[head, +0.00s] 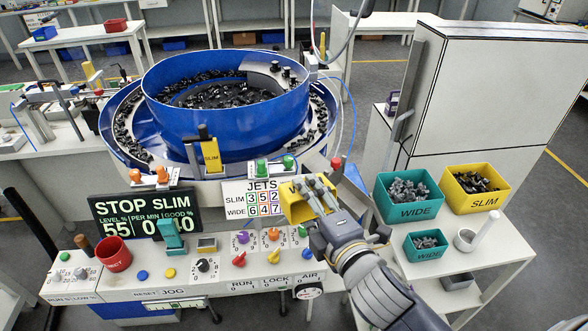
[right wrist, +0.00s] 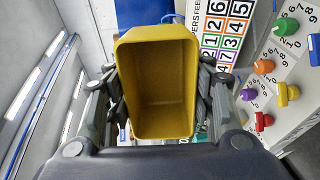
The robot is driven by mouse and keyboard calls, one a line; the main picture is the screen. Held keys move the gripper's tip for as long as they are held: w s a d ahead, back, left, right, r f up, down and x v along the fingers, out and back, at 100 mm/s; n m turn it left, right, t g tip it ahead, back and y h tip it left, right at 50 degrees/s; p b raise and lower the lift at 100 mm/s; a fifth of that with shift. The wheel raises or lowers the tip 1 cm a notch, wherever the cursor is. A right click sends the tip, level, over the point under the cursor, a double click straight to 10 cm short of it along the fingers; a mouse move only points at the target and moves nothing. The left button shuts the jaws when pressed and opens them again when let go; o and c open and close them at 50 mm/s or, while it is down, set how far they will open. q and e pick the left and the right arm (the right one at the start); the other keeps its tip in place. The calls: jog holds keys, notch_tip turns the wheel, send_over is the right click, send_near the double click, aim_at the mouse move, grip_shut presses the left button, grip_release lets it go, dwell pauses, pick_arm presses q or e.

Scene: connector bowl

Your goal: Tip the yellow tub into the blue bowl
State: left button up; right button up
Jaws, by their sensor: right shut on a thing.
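The big blue bowl (head: 185,128) stands at the centre back, with many small black parts inside and on its outer track. My right gripper (head: 314,193) is shut on a small yellow tub (head: 295,208), in front of and to the right of the bowl, above the control panel. In the right wrist view the tub (right wrist: 160,90) sits between the fingers, its open side facing the camera, and its inside looks empty. A larger yellow tub marked SLIM (head: 464,201) stands on the right table, holding black parts. My left gripper is not in view.
Teal WIDE tubs (head: 408,211) (head: 427,256) with grey parts and a white cup (head: 466,240) share the right table. A white cabinet (head: 490,95) rises behind. The control panel (head: 215,285) with knobs, a red cup (head: 114,257) and signs lies below the bowl.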

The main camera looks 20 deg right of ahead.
aim_at(313, 217)
jog(key=shift+s+f+m+h, duration=0.3)
jog(key=shift+s+f+h, duration=0.2)
jog(key=shift+s+f, duration=0.6)
jog(key=shift+s+d+r, duration=0.15)
jog(key=shift+d+r, duration=0.1)
